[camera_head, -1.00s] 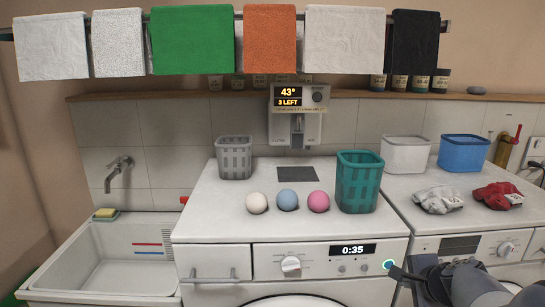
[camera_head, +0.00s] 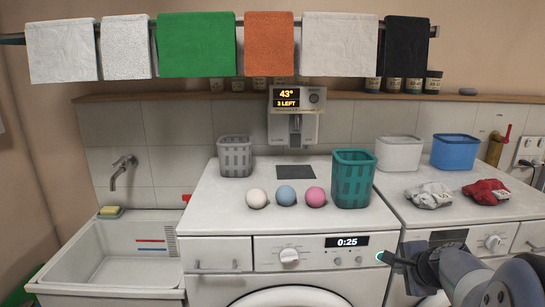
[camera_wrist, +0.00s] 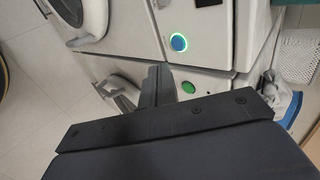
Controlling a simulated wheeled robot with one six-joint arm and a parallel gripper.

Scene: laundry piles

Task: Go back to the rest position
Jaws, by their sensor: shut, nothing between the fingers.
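My gripper (camera_head: 392,260) is at the lower right of the head view, in front of the right part of the washing machine (camera_head: 225,222). Its dark fingers look closed together and hold nothing. Their tips point at a round button (camera_head: 380,256) with a lit green ring. The wrist view also shows the shut fingers (camera_wrist: 158,72) and the blue-centred button (camera_wrist: 179,42) just beyond them. A gap shows between tips and button there. The machine's display (camera_head: 347,241) reads 0:25.
On the machine top stand a grey basket (camera_head: 235,157), a teal basket (camera_head: 353,180) and three balls (camera_head: 286,196). A sink (camera_head: 105,258) is at the left. Towels hang above.

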